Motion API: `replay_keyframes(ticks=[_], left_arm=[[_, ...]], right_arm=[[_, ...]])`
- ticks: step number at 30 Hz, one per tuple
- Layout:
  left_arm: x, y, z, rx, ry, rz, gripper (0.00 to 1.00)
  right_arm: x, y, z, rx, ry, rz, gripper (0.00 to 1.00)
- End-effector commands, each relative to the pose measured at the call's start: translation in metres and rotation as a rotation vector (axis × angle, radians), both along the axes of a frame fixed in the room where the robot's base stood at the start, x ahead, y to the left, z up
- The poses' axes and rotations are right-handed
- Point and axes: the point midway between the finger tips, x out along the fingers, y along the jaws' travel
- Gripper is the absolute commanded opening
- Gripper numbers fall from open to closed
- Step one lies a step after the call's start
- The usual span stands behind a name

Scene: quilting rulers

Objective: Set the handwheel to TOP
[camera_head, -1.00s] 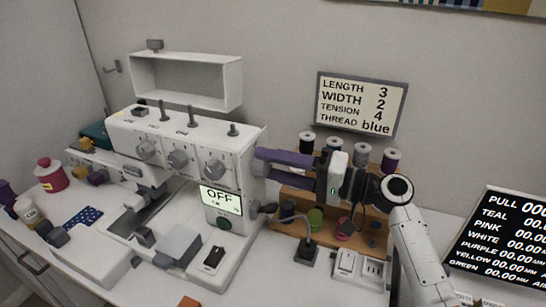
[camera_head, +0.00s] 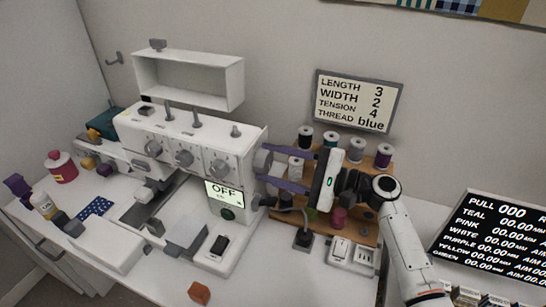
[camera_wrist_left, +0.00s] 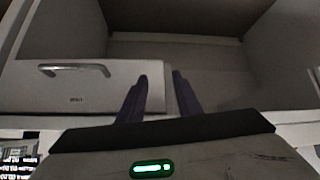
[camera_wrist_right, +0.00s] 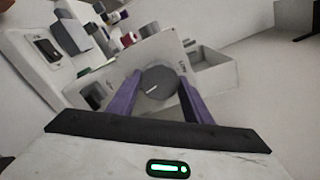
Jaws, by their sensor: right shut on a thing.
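The white sewing machine (camera_head: 170,140) stands on the table, its display reading OFF. The handwheel (camera_head: 263,160) is a grey disc on the machine's right side. In the right wrist view, the handwheel (camera_wrist_right: 158,83) faces me with a white line across it; small lettering beside it is too blurred to read. My right gripper (camera_head: 264,166) is shut on the handwheel, its purple fingers on opposite sides of the rim. In the left wrist view, my left gripper (camera_wrist_left: 160,76) is open and empty, facing a drawer front with a handle.
A wooden rack (camera_head: 345,225) with thread spools stands behind my right gripper. An open white shelf (camera_head: 190,78) is above the machine.

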Motion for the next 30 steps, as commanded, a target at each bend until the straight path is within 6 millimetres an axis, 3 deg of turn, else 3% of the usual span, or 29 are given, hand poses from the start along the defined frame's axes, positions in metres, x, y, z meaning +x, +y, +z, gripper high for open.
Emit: replay_keyframes(ticks=[12,29,30], left_arm=[[-0.0019,-0.0006,0.0050,0.000,0.004,-0.001,0.31],[-0.0027,-0.0005,0.0044,0.000,0.006,0.000,0.31],[-0.0027,-0.0004,0.0044,0.000,0.006,0.000,0.31]], right_arm=[[-0.0006,0.0000,-0.0013,0.074,0.184,0.001,0.23],[-0.0006,0.0000,-0.0016,0.087,0.214,0.001,0.23],[-0.0006,0.0000,-0.0016,0.087,0.214,0.001,0.49]])
